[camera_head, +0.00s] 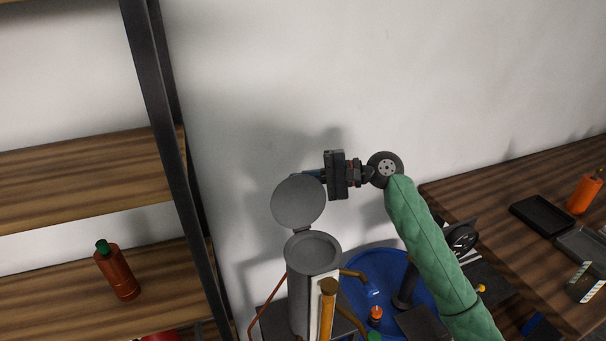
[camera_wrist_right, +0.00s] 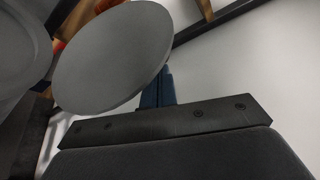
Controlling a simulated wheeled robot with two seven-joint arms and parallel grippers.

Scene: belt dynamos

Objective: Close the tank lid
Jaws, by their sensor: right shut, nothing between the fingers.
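The grey cylindrical tank (camera_head: 299,290) stands upright at the lower middle of the head view, its top open. Its round grey lid (camera_head: 298,202) is hinged at the tank's back rim and stands raised. My right gripper (camera_head: 311,174) is at the upper back edge of the lid, its blue fingers partly hidden behind it. In the right wrist view the lid (camera_wrist_right: 112,58) covers part of the blue fingers (camera_wrist_right: 158,90), which are shut with nothing between them. Whether they touch the lid I cannot tell. The tank's rim (camera_wrist_right: 22,50) shows at the left there. My left gripper is not in view.
A wooden shelf (camera_head: 85,184) with a dark upright post and a brown bottle (camera_head: 117,271) stands at the left. A blue round container (camera_head: 384,268) is right of the tank. A wooden table (camera_head: 480,190) with trays and an orange bottle (camera_head: 584,193) is at the right. A wall is behind.

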